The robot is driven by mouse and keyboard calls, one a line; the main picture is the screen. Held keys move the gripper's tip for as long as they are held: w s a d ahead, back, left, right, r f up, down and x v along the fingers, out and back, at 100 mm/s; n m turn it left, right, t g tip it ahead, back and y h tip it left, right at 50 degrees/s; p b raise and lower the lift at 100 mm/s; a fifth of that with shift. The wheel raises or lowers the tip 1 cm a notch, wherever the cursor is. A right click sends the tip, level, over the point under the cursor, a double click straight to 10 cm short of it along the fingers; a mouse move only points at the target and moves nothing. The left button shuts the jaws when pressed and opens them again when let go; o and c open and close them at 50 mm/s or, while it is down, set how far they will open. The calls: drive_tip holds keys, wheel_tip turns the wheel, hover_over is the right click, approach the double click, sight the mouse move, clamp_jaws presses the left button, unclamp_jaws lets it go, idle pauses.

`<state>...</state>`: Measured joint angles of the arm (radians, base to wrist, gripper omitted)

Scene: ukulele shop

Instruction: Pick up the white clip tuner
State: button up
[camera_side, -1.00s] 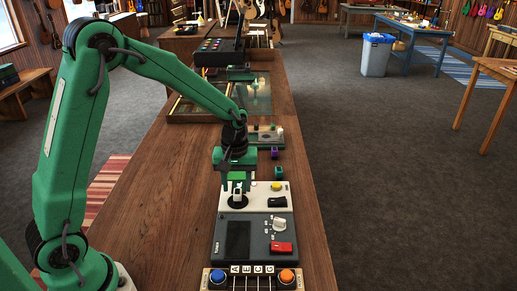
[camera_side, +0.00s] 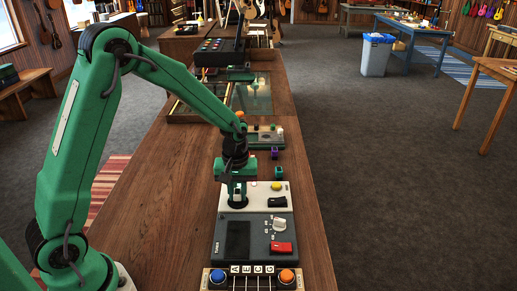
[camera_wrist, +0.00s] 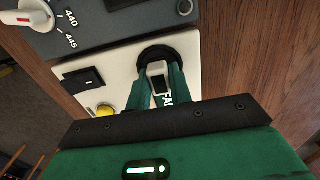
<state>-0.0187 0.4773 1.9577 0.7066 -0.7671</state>
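The white clip tuner (camera_wrist: 157,70) shows in the wrist view as a small pale body with a dark face, at the black round pad (camera_wrist: 179,53) on the cream end of the tuner box. My gripper (camera_wrist: 161,80) has its two green fingers on either side of it, with little or no gap visible. I cannot tell whether they press on it. In the side view my gripper (camera_side: 237,196) points straight down at the black pad, and its fingers mostly hide the tuner.
The cream panel also has a yellow button (camera_side: 277,186) and a black switch (camera_side: 277,202). The dark panel (camera_side: 228,259) has a white knob and a red switch. Small purple (camera_side: 274,153) and teal (camera_side: 279,173) blocks stand behind. The left of the bench (camera_side: 160,200) is clear.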

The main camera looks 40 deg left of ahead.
sight(238, 193)
clamp_jaws()
drive_tip(key=shift+r, duration=0.75)
drive_tip(key=r, duration=0.1)
drive_tip(key=d+r, duration=0.1)
drive_tip(key=r, duration=0.1)
drive_tip(key=shift+s+r, duration=0.1)
drive_tip(key=shift+s, duration=0.1)
drive_tip(key=s+d+r, duration=0.5)
drive_tip(key=d+r, duration=0.1)
drive_tip(key=d, duration=0.3)
drive_tip(key=shift+s+r, duration=0.15)
drive_tip(key=shift+s, duration=0.05)
